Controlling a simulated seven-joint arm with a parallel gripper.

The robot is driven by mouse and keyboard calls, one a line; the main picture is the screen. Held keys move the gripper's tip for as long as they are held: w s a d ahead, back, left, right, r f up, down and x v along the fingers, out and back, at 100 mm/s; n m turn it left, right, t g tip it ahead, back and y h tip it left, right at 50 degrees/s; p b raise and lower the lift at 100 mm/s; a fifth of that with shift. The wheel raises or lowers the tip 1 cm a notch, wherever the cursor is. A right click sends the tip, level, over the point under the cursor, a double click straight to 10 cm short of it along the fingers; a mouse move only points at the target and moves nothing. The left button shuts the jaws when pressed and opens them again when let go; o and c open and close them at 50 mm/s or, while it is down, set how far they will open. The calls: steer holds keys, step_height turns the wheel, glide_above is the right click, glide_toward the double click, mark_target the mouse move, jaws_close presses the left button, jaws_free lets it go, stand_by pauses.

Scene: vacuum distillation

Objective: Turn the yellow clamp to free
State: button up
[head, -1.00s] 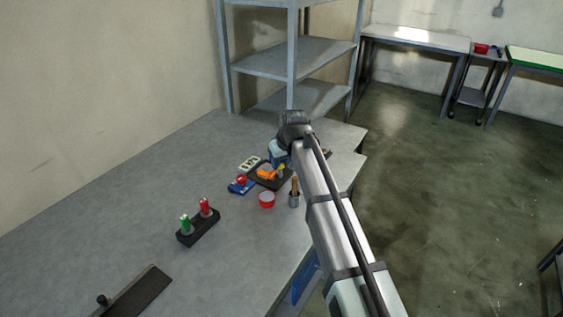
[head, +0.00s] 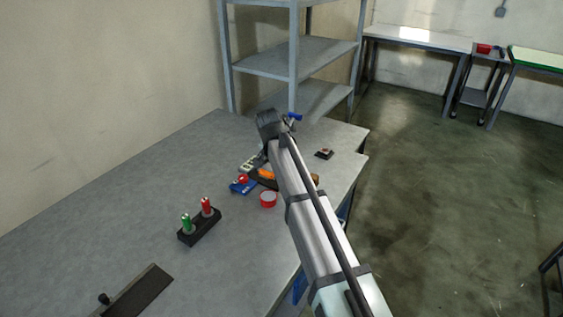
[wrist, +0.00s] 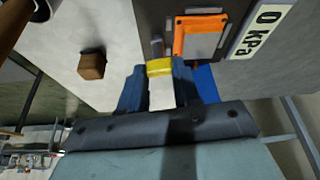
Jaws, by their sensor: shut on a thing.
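The yellow clamp (wrist: 159,67) shows in the wrist view at the top of my gripper (wrist: 158,78), between its two blue fingertips. The gripper is shut on it. The clamp lies at the edge of a dark base, close to an orange-framed part (wrist: 201,36). A grey rod-like piece stands just beyond the clamp. In the head view my arm hides the clamp and the fingertips; only part of the orange piece (head: 266,174) shows beside the arm.
A "0 kPa" label (wrist: 262,27) lies right of the orange part. A wooden piece (wrist: 92,66) stands left of the gripper. In the head view, a red cup (head: 268,201), a blue holder (head: 241,187) and a black stand (head: 200,227) with red and green pieces are nearby.

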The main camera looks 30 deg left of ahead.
steer(key=shift+a+m+h, duration=0.1)
steer(key=shift+m+h, duration=0.2)
steer(key=shift+m, duration=0.4)
steer(key=o, duration=1.1)
steer(key=shift+c, duration=0.2)
steer(key=v, duration=1.4)
steer(key=shift+w+f, duration=0.1)
